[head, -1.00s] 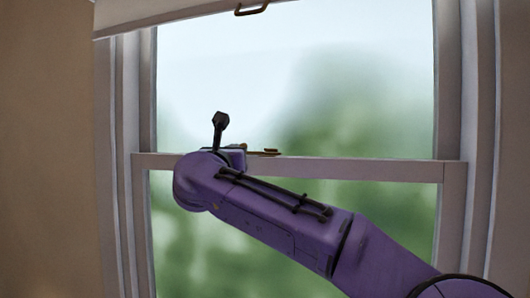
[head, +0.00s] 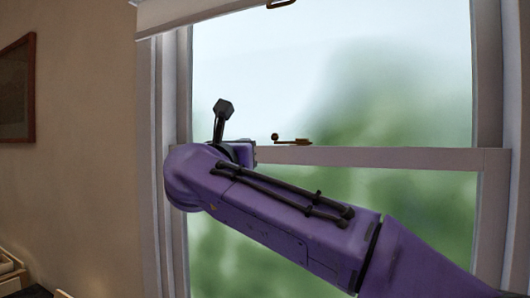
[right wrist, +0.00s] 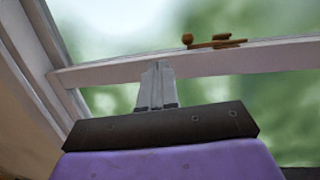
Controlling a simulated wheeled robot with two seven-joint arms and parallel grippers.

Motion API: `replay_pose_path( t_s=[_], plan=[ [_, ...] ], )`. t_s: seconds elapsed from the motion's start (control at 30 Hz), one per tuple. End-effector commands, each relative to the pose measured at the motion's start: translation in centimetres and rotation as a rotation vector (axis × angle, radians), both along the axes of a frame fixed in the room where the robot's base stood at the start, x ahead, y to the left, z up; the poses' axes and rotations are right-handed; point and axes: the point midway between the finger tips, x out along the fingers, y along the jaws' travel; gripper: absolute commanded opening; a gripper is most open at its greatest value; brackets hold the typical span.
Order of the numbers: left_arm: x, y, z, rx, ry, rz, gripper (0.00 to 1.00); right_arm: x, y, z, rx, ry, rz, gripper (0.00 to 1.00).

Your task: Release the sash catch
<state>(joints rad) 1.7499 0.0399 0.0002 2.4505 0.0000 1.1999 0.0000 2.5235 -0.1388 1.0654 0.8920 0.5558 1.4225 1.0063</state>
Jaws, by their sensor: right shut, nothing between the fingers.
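The sash catch (head: 293,141) is a small brass-brown fitting with a round knob at its left end. It sits on top of the window's meeting rail (head: 385,157). In the right wrist view the catch (right wrist: 215,42) lies above and right of my right gripper (right wrist: 157,85). The gripper's grey fingers are together and empty, and their tips appear in front of the rail, left of the catch and apart from it. In the head view my purple right arm hides the fingers. My left gripper is in neither view.
The left window frame (head: 178,90) stands close to my right arm. A framed picture (head: 17,90) hangs on the left wall. Something pale stands at the lower left.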

Motion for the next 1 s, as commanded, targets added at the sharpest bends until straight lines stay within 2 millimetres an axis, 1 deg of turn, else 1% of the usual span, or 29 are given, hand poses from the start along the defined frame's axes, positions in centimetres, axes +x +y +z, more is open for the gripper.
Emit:
replay_pose_path(
  t_s=[0.03,0.1,0.2,0.33,0.47,1.0],
  plan=[
    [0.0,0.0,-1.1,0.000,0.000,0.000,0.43,-0.9,0.6,-0.8,-0.003,-0.001,-0.001,0.00],
    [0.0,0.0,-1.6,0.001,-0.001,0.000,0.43,-2.1,1.3,-1.0,-0.003,-0.002,-0.005,0.00],
    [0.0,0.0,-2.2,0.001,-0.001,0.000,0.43,-3.4,2.3,-1.2,-0.003,-0.001,-0.008,0.00],
    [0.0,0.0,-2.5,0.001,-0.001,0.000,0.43,-4.4,3.0,-1.3,-0.001,0.001,-0.007,0.00],
    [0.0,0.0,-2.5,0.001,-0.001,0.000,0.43,-4.7,3.4,-1.3,0.000,0.001,-0.006,0.00],
    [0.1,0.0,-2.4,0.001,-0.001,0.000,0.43,-4.7,3.7,-1.3,-0.002,0.002,0.000,0.00]
  ],
)
